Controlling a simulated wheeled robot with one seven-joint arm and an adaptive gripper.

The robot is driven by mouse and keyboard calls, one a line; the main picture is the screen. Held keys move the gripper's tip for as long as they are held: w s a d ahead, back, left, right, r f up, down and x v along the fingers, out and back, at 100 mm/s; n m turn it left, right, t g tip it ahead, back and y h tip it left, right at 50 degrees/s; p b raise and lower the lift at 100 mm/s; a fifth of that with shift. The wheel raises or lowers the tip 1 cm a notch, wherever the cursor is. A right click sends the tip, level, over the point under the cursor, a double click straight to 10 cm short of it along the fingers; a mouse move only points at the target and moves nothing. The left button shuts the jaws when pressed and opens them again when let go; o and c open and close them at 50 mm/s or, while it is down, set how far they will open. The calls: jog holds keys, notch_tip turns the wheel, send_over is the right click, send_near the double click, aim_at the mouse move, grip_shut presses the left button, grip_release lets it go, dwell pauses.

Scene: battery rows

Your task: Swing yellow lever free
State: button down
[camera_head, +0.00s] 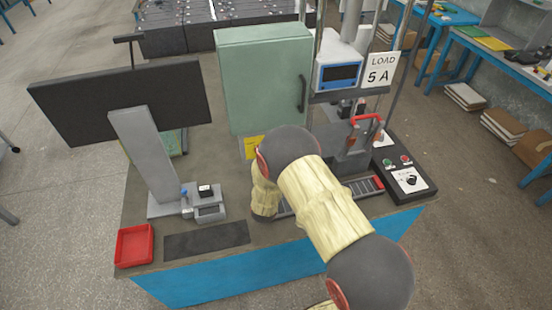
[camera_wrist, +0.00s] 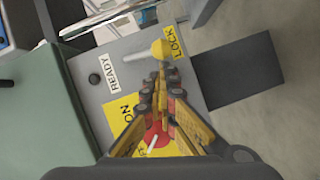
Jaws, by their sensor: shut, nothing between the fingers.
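The lever shows in the wrist view as a yellow knob (camera_wrist: 161,48) on a pale rod that points left, on a grey panel (camera_wrist: 95,55). A yellow LOCK label (camera_wrist: 173,43) is beside the knob and a white READY label (camera_wrist: 113,76) is farther left. My gripper (camera_wrist: 160,82) is shut and empty, its fingertips just below the knob in the picture. I cannot tell whether they touch it. A red round part (camera_wrist: 156,137) on a yellow label shows between the fingers. In the head view my arm hides the gripper and lever.
A green cabinet (camera_head: 265,75) stands close behind my arm and also borders the wrist view's left side (camera_wrist: 50,110). A monitor (camera_head: 125,98) and a red tray (camera_head: 134,245) are at left. A control box (camera_head: 404,174) and a red-handled clamp (camera_head: 367,118) are at right.

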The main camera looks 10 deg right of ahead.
jog(key=shift+s+r, duration=0.1)
jog(key=shift+r, duration=0.05)
jog(key=v, duration=1.2)
